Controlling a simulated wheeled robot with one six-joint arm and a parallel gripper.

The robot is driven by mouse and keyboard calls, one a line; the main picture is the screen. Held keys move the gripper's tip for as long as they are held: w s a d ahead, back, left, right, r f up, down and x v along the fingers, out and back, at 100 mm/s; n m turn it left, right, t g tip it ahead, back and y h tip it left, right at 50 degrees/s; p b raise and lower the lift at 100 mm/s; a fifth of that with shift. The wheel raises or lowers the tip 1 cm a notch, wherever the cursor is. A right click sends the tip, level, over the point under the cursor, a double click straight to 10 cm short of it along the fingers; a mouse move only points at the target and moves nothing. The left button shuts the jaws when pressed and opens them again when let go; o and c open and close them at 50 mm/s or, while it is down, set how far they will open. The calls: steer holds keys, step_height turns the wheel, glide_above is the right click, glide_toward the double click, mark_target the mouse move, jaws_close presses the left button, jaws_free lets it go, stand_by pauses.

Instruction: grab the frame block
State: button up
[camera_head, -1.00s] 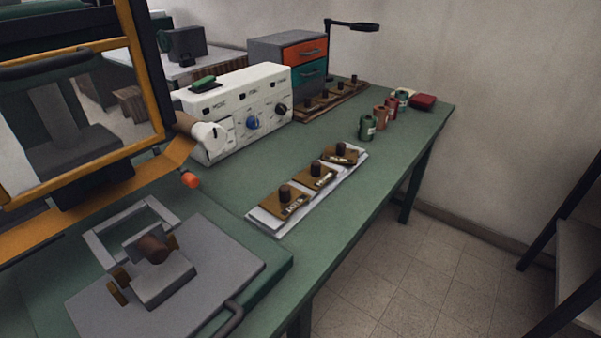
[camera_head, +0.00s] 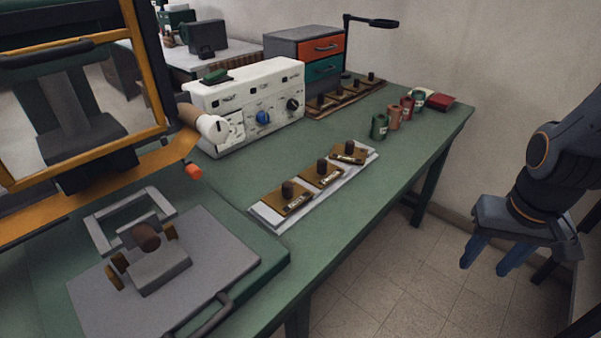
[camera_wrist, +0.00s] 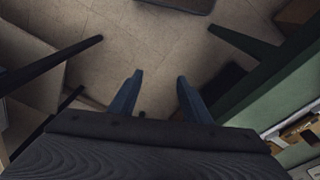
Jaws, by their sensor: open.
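Three brown blocks with dark upright knobs and small labels lie in a row on a white strip (camera_head: 268,218) on the green table: a near block (camera_head: 290,204), a middle block (camera_head: 318,180) and a far block (camera_head: 346,157). The labels are too small to read, so I cannot tell which is the frame block. My gripper (camera_head: 487,268) is open and empty, beyond the table's right edge over the floor, apart from the blocks. In the wrist view its fingers (camera_wrist: 160,76) point at bare floor, with part of the strip at the lower right.
The green table (camera_head: 240,170) holds a white control box (camera_head: 250,108), several small cans (camera_head: 379,126) and a red object (camera_head: 440,102). A grey plate with a clamp-like piece (camera_head: 150,265) and an orange-framed machine (camera_head: 160,90) stand at left. The table's right edge separates my gripper from the blocks.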

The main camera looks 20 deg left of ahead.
steer(key=w+a+f+n+t, duration=0.25)
steer(key=w+a, duration=0.25)
steer(key=w, duration=0.4)
steer(key=n+t+y+b, duration=0.1)
steer(key=n+t+y, duration=0.4)
steer(key=y, duration=0.2)
glide_toward(325, 164)
steer(key=shift+g, duration=0.25)
steer(key=w+d+f, duration=0.1)
steer(key=d, duration=0.2)
steer(key=w+d+f, duration=0.3)
steer(key=d+f, duration=0.1)
steer(key=d, duration=0.1)
steer(key=shift+w+d+f, duration=0.1)
steer(key=shift+w+d, duration=0.2)
steer(key=a+y, duration=0.1)
steer(key=a, duration=0.2)
steer(key=a+r+n+y, duration=0.1)
steer(key=a, duration=0.2)
steer(key=s+a+n+y, duration=0.1)
steer(key=a+y, duration=0.1)
steer(key=a, duration=0.1)
steer(key=shift+s+r+n, duration=0.1)
steer(key=shift+r+n, duration=0.05)
steer(key=shift+n, duration=0.1)
steer(key=shift+a, duration=0.35)
steer(key=shift+p+x, duration=0.7)
steer(key=shift+x, duration=2.8)
steer(key=shift+r, duration=0.1)
jaws_close()
